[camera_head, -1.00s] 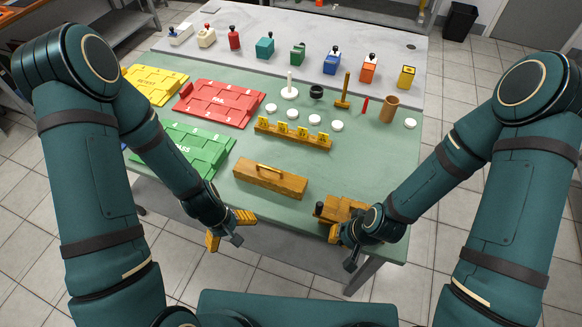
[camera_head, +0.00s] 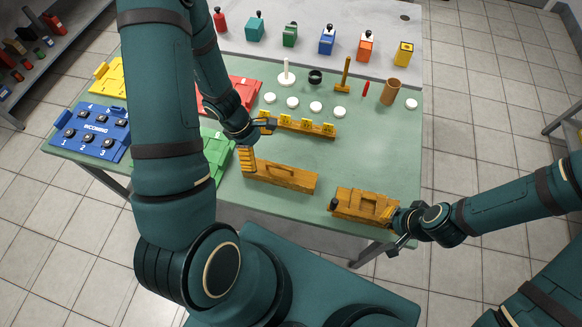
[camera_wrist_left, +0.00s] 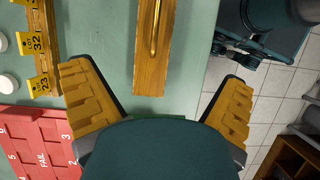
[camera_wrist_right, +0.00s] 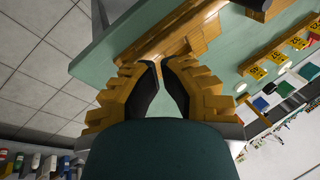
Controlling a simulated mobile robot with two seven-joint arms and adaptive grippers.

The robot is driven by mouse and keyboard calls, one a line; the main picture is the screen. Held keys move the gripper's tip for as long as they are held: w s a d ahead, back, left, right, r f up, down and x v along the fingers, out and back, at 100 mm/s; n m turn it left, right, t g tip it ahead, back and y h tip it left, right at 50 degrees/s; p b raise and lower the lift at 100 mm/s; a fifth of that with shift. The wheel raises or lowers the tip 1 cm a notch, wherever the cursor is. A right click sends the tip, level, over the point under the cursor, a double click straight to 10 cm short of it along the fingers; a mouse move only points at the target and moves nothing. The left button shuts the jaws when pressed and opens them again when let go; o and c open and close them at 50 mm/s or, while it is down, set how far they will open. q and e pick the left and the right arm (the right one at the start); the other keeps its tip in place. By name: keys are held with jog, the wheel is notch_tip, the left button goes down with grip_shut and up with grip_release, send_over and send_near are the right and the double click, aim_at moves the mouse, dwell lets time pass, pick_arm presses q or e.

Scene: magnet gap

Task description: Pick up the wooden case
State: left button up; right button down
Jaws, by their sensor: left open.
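The wooden case (camera_head: 290,180) is a long box with a brass handle on top, lying on the green table near its front edge. My left gripper (camera_head: 256,142) is open above the left end of the case. In the left wrist view the near end of the case (camera_wrist_left: 151,75) lies ahead, between the lines of the spread fingers; I see no contact. My right gripper (camera_head: 398,228) is at the right end of a second wooden piece (camera_head: 365,204). In the right wrist view its fingertips are close together against that wood (camera_wrist_right: 180,40); whether they grip it is unclear.
A wooden rack with yellow tags (camera_head: 318,130) stands behind the case, with white discs (camera_head: 316,106) behind it. Red (camera_head: 243,88), green (camera_head: 216,150) and blue (camera_head: 92,130) trays lie to the left. Bare table separates the case from the rack.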

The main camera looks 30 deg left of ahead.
aim_at(279, 172)
pick_arm(q)
jog(key=b+x, duration=0.1)
jog(key=x, duration=0.3)
jog(key=b+x, duration=0.2)
jog(key=x, duration=0.3)
jog(key=w+b+x, duration=0.1)
jog(key=b+x, duration=0.1)
jog(key=x, duration=0.2)
jog(key=shift+f, duration=0.25)
pick_arm(e)
notch_tip(279, 172, down, 6)
jog(key=shift+r, duration=0.1)
pick_arm(q)
jog(key=shift+r, duration=0.1)
jog(key=c, duration=1.4)
